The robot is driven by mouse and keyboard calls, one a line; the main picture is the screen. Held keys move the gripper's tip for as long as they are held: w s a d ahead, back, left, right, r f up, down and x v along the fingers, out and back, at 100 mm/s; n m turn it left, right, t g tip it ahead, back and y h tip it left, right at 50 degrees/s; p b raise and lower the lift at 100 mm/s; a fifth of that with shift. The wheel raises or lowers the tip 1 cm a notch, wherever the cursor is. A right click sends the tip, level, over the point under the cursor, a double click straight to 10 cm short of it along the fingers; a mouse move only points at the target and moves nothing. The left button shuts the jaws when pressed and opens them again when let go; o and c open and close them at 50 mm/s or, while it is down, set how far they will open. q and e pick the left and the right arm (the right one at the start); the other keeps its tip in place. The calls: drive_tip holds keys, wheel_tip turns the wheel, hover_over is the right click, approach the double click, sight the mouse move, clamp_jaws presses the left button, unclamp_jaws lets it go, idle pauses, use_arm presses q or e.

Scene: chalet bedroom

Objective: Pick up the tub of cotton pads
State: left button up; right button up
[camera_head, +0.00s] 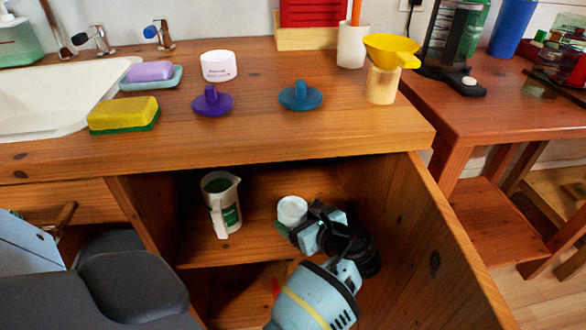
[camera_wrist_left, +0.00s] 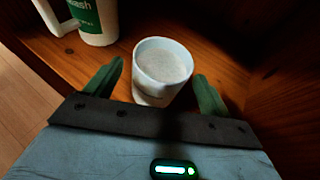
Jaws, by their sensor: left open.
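The tub of cotton pads (camera_head: 292,208) is a small white round tub standing on the shelf inside the open cabinet. In the left wrist view the tub (camera_wrist_left: 160,72) is upright and open-topped, with a pale white fill. My left gripper (camera_head: 299,219) reaches into the cabinet from the front. Its green fingers are open, one on each side of the tub's near part, with visible gaps in the wrist view. Part of the tub's lower side is hidden by the gripper in the head view. My right gripper is not in view.
A white measuring jug (camera_head: 222,203) with a green label stands left of the tub on the shelf. The open cabinet door (camera_head: 440,245) bounds the right side. The wooden countertop (camera_head: 260,131) overhangs the shelf and holds a sponge, a white jar and plugs.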

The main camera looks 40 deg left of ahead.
sight(285, 209)
use_arm(q)
drive_tip(key=b+x, duration=0.1)
drive_tip(key=x, duration=0.1)
drive_tip(key=b+x, duration=0.1)
drive_tip(key=x, duration=0.1)
drive_tip(key=shift+f, duration=0.35)
drive_tip(key=shift+r, duration=0.1)
drive_tip(key=c, duration=1.2)
drive_tip(key=shift+o, duration=0.2)
wheel_tip(285, 209, up, 10)
drive_tip(key=p, duration=0.5)
